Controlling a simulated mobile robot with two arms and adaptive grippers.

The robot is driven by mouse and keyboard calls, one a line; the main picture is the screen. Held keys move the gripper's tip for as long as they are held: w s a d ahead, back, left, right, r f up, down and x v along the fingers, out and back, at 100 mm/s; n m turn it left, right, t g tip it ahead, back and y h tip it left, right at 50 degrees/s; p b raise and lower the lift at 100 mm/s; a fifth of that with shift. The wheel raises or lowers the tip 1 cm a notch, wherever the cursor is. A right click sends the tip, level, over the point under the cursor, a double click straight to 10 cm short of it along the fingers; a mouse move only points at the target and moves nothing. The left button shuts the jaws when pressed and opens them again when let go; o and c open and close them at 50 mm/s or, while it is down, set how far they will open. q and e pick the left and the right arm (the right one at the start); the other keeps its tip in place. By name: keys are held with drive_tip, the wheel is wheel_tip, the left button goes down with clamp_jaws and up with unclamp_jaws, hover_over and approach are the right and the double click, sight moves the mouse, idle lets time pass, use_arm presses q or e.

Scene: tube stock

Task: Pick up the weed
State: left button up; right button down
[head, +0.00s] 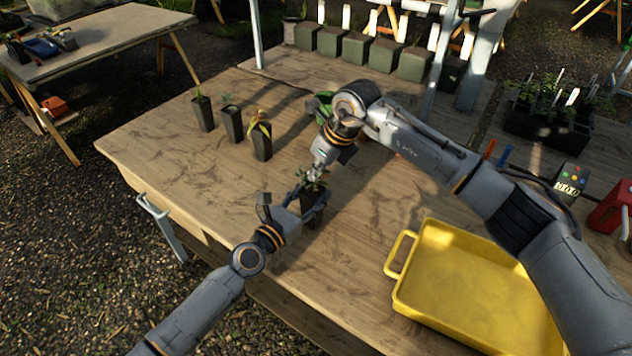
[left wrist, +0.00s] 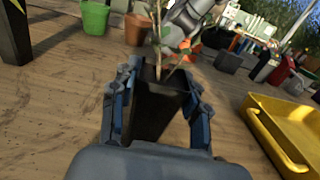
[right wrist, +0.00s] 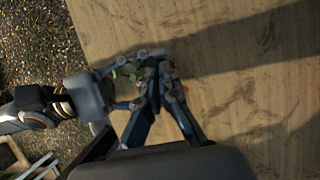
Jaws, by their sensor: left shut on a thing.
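My left gripper (head: 302,204) is shut around a black square pot (head: 312,206) near the table's front edge. The pot also shows between its fingers in the left wrist view (left wrist: 157,105). A leafy plant (left wrist: 158,45) rises from the pot; its green leaves show in the right wrist view (right wrist: 128,70). I cannot tell which growth is the weed. My right gripper (head: 316,174) is just above the pot, by the leaves. In the right wrist view its fingertips (right wrist: 160,72) are close together beside the leaves; whether they touch or hold any is unclear.
Several potted seedlings (head: 261,140) stand at the table's left. A yellow tray (head: 398,255) lies at the right. A green pot (left wrist: 96,17) and a terracotta pot (left wrist: 138,29) stand further back. Dark square pots (head: 384,54) line the back. The front left tabletop is clear.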

wheel_tip(320, 180, up, 10)
drive_tip(key=shift+r, duration=0.1)
idle(0.4)
use_arm(q)
drive_tip(key=o, duration=1.3)
